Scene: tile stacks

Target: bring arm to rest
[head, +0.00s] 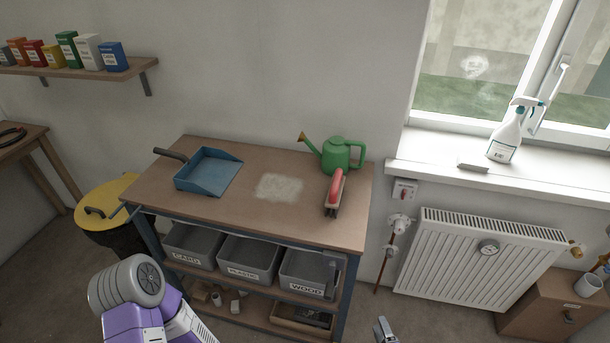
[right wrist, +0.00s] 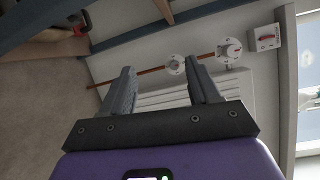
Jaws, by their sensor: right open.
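My right gripper (head: 385,330) shows only as a grey tip at the bottom edge of the head view, in front of the bench and left of the radiator. In the right wrist view its two fingers (right wrist: 161,70) stand apart with nothing between them. Beyond them are the wall, pipes and radiator. A purple and grey link of my arm (head: 140,310) fills the lower left of the head view. My left gripper is not in view.
The workbench (head: 225,210) holds a blue dustpan (head: 208,173), a green watering can (head: 340,154), a red-handled brush (head: 335,192) and a pale dust patch (head: 279,187). Grey bins (head: 248,262) sit below. The radiator (head: 480,255) stands at right. Floor shows between bench and radiator.

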